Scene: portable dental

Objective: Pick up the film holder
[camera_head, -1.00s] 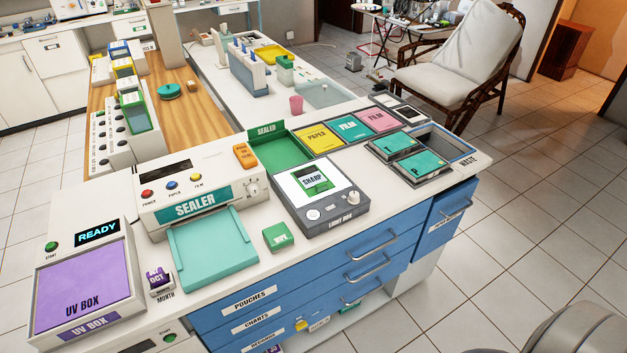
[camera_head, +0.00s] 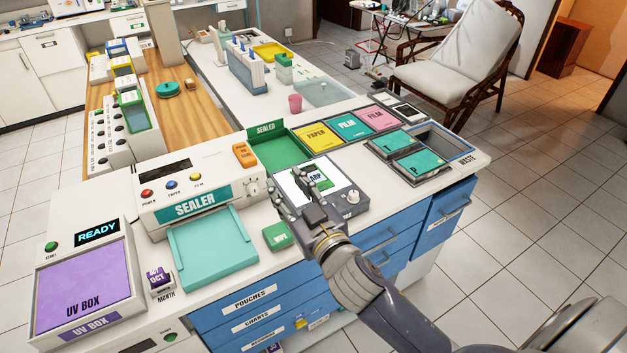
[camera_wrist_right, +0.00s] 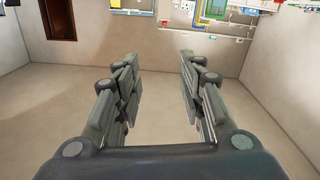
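A small green frame (camera_head: 322,178), likely the film holder, lies on the white screen of the light box (camera_head: 352,209). Its window shows dark lettering, partly hidden now by my right gripper. My right gripper (camera_head: 295,193) is over the left front part of the light box in the head view, its fingers pointing away from me. Whether it touches the box cannot be told. In the right wrist view the two fingers (camera_wrist_right: 160,85) stand wide apart with nothing between them. My left gripper is not in view.
A sealer (camera_head: 196,209) with a teal tray stands left of the light box, and a green wipe block (camera_head: 277,236) lies in front. A green sealed tray (camera_head: 262,152) and a yellow paper bin (camera_head: 316,137) stand behind. A waste opening (camera_head: 455,145) is at right.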

